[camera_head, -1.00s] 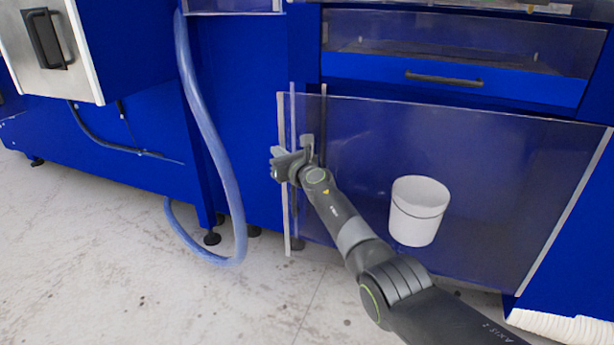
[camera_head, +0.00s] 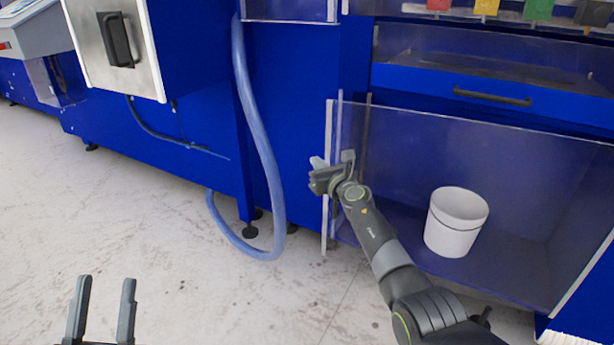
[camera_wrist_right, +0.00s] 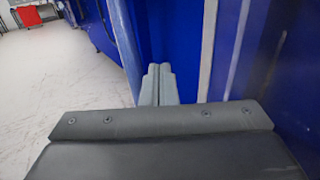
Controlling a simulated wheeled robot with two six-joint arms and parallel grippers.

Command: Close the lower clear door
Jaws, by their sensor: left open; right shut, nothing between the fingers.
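The lower clear door (camera_head: 400,150) is a see-through panel with a pale left edge, below the drawer in the head view. Its pale edge strip (camera_wrist_right: 208,50) seems to show right of the fingers in the right wrist view. I cannot tell whether a gap remains between door and frame. My right gripper (camera_head: 318,175) is at the door's left edge, its fingers (camera_wrist_right: 158,85) shut and empty; contact with the door is unclear. My left gripper (camera_head: 100,308) is open and empty at the bottom left, over the floor and away from the door.
A white bucket (camera_head: 456,222) shows through the clear panel. A blue hose (camera_head: 256,130) hangs left of the door and curves near the floor. A drawer with a dark handle (camera_head: 492,97) is above. The pale floor (camera_head: 190,260) at left is clear.

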